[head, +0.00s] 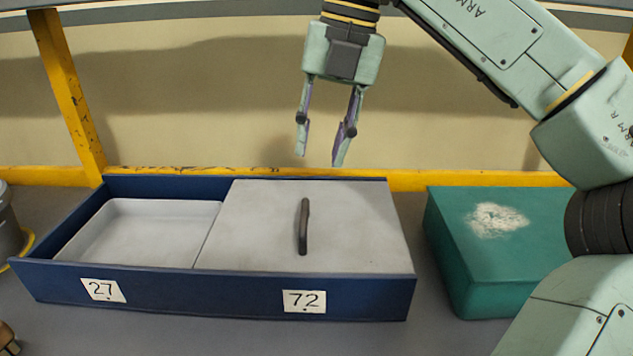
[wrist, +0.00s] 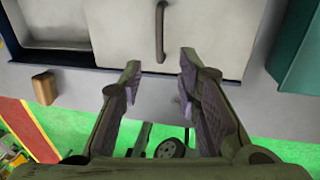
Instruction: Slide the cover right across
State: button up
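A flat light-grey cover (head: 350,225) lies over the right part of a blue box (head: 220,290), above the label 72. A dark upright bar handle (head: 303,227) stands near its middle; the handle also shows in the wrist view (wrist: 160,30). The left part, above the label 27, is uncovered and shows an empty pale tray (head: 140,230). My gripper (head: 320,160) is open and empty, raised above the box and apart from the handle. In the wrist view, the handle lies just beyond the gap between my fingertips (wrist: 160,62).
A teal block (head: 500,255) with a pale worn patch stands right of the box, with a narrow gap between. A grey round container (head: 8,225) is at the left edge. A yellow frame rail (head: 410,181) runs behind the box. A small brown block (wrist: 44,88) shows in the wrist view.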

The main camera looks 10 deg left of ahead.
aim_at(305, 215)
jog(key=f, duration=0.3)
jog(key=a+f, duration=0.1)
jog(key=f, duration=0.3)
jog(key=a+f, duration=0.1)
jog(key=f, duration=0.2)
jog(key=shift+s+f+p, duration=0.2)
jog(key=shift+s+p, duration=0.1)
jog(key=shift+p, duration=0.05)
grip_shut()
dwell(0.4)
